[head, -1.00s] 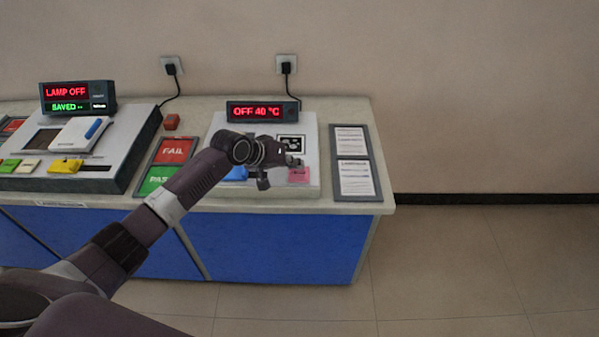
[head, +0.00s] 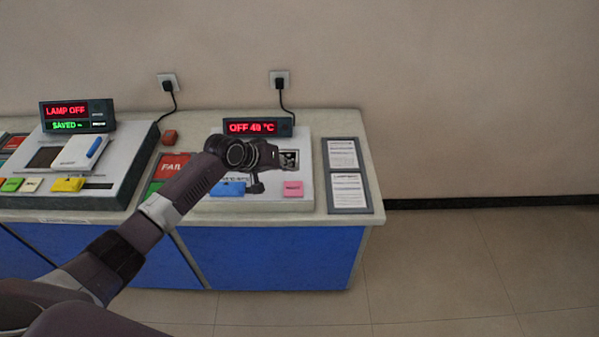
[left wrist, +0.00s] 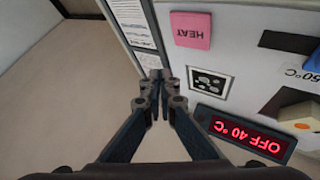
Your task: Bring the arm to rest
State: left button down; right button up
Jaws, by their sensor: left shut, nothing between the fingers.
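My left arm reaches in from the lower left of the head view. Its gripper (head: 257,186) is over the white heater unit at the right part of the bench. In the left wrist view the gripper's fingers (left wrist: 157,88) are together at the tips and hold nothing. The unit's display (head: 258,126) reads OFF 40 °C; it also shows upside down in the left wrist view (left wrist: 243,138). A pink HEAT button (head: 293,188) and a blue button (head: 228,188) are at the unit's front. My right gripper is out of view.
The bench (head: 350,220) has a blue front. A lamp unit with a display (head: 77,115) reading LAMP OFF and SAVED stands at left. A red FAIL pad (head: 172,165), a small red block (head: 169,137) and a document board (head: 346,178) lie around. Floor at right is clear.

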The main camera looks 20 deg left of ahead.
pick_arm(q)
jog(key=s+d+f+m+g, duration=0.15)
jog(key=s+d+f, duration=0.25)
jog(key=s, duration=0.6)
jog(key=s+d+f+m+g, duration=0.1)
jog(key=s+d+f+m, duration=0.25)
jog(key=s, duration=0.65)
jog(key=s+a+r+g+y, duration=0.15)
jog(key=s+a, duration=0.25)
jog(key=s, duration=0.6)
jog(key=s+a+r+y, duration=0.2)
jog(key=s+a+y, duration=0.15)
jog(key=s, duration=0.75)
notch_tip(320, 180, down, 33)
jog(key=s+g+b, duration=0.2)
jog(key=b, duration=0.3)
jog(key=s+a+f+b, duration=0.3)
jog(key=s+f, duration=1.3)
jog(key=f, duration=0.2)
jog(key=shift+s+g, duration=0.3)
jog(key=shift+g, duration=0.1)
